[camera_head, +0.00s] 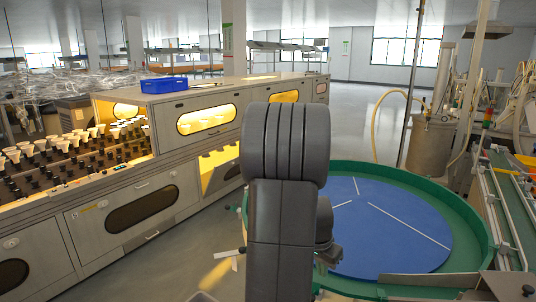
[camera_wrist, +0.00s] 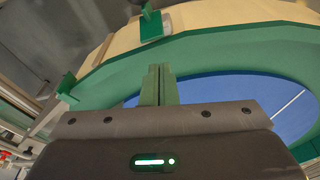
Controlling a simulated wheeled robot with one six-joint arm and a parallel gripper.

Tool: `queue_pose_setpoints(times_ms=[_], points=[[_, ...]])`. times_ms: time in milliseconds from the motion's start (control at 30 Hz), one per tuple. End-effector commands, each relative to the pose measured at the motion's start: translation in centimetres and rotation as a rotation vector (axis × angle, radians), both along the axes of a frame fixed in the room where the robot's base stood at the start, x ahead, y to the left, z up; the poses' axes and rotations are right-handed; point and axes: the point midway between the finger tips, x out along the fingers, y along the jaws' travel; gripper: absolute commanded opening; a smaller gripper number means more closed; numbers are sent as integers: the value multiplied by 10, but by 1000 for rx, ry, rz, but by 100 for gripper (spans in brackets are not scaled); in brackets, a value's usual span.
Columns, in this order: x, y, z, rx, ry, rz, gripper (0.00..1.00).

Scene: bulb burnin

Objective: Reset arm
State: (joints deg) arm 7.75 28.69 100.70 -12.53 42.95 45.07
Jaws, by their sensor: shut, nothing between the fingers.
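My gripper (camera_wrist: 158,72) shows in the wrist view with its two narrow greenish fingers together and nothing between them. It is over the green rim (camera_wrist: 215,47) of the round table, beside the blue disc (camera_wrist: 225,88). The height of the fingers above the rim is hard to tell. In the head view my grey arm stands upright in the middle and covers the left part of the round table. I cannot make out the fingers in that view.
The round table has a green rim (camera_head: 480,215) and a blue top (camera_head: 390,235) with white lines. A grey rack (camera_head: 135,205) holding several bulbs runs along the left, with a blue crate (camera_head: 164,84) on top. A conveyor (camera_head: 510,205) stands at the right. Open floor (camera_head: 350,125) lies behind.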

Motion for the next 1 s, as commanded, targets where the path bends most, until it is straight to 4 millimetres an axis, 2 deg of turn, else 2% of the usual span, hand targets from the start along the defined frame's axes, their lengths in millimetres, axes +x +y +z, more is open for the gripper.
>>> queue_pose_setpoints(times_ms=[33,367,600,1000], points=[[-1,1,5,6,11,-1,0],[-7,5,2,31,59,-8,0],[0,-2,-3,30,57,-9,0],[-5,3,0,30,57,-7,0]])
